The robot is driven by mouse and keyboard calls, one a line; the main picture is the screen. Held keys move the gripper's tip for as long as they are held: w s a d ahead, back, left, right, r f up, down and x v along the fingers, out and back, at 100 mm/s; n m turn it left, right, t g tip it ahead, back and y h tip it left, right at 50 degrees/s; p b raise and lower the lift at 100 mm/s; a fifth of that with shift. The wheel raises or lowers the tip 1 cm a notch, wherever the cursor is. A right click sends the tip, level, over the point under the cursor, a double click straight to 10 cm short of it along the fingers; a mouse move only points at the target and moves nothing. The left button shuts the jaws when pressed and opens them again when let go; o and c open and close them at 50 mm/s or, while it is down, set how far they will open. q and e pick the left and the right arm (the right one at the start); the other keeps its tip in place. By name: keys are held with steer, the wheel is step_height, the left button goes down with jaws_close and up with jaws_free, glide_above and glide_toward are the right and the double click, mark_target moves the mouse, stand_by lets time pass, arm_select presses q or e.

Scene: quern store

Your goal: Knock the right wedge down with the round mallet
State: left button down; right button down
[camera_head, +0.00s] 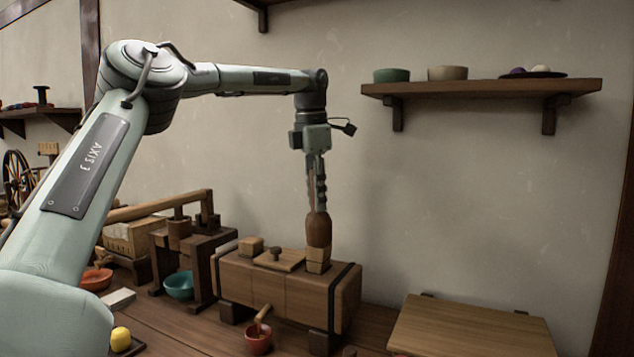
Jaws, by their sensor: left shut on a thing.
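My left gripper (317,178) is shut on the handle of the round mallet (319,230) and holds it upright with its brown rounded head down. The head's lower end is directly over the right wedge (318,261), a pale wooden block at the right end of a long wooden chest-like block (270,287). The head and the wedge look touching or very close; I cannot tell which. The left wedge (250,246) stands up at the left end of the same top. Between them lies a flat wooden lid with a dark knob (276,253). My right gripper is not in view.
A red cup (258,343) with a wooden tool stands in front of the long block. A teal bowl (179,286) and a wooden frame (200,250) are to the left. A low wooden board (470,328) is at right. A wall shelf (480,88) holds bowls.

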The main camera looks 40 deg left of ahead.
mark_target(316, 176)
arm_select(q)
steer(key=shift+w+r, duration=0.1)
steer(key=shift+r, duration=0.3)
step_height(316, 176, up, 3)
steer(key=p, duration=0.2)
steer(key=shift+f+p, duration=0.2)
steer(key=shift+p, duration=0.2)
steer(key=shift+a+r+b, duration=0.1)
steer(key=shift+r+b, duration=0.2)
steer(key=shift+b, duration=0.05)
steer(key=shift+r, duration=0.3)
